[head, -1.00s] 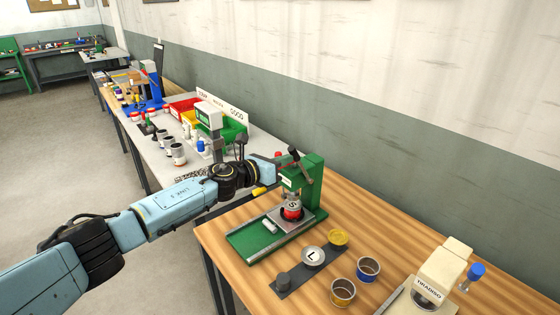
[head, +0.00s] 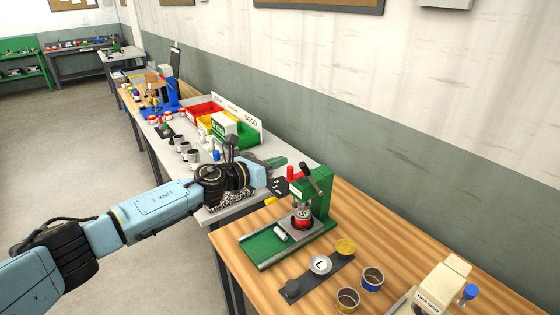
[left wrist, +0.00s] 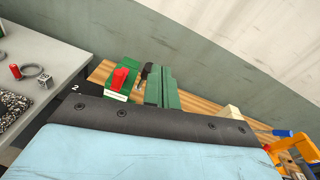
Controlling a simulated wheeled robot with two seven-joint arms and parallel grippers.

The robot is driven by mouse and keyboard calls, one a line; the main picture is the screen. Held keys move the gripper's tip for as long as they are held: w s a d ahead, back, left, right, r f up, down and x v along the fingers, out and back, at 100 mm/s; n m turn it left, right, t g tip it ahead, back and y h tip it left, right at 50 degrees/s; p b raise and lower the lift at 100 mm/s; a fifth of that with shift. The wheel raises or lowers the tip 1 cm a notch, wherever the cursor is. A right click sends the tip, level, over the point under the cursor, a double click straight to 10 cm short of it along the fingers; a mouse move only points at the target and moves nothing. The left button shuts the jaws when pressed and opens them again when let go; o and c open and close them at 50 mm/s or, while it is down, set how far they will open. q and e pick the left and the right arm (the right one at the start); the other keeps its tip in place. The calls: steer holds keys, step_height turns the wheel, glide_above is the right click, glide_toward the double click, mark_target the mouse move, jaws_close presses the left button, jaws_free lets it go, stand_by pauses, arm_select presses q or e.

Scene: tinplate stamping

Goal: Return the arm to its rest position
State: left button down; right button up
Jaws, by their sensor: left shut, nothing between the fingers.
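My left arm reaches in from the left in the head view, over the gap in front of the benches. Its gripper (head: 279,186) is shut and empty, at the near left side of the green press (head: 318,188), in the air above the bench edges. The fingertips are small and partly hidden by the wrist. A red tin marked S (head: 302,219) sits in the press, apart from the gripper. In the left wrist view, my own dark plate and blue link fill the lower part, and the press (left wrist: 160,90) stands beyond them. My right gripper is not in view.
The wooden bench (head: 375,220) also holds a disc marked L (head: 320,264), a yellow-topped piece (head: 346,247), open tins (head: 372,279) and a cream machine (head: 440,285). A grey bench (head: 250,205) with coloured bins runs behind. The floor at left is clear.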

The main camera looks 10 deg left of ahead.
arm_select(q)
steer(key=shift+s+r, duration=0.15)
steer(key=shift+s, duration=0.15)
steer(key=shift+w, duration=0.1)
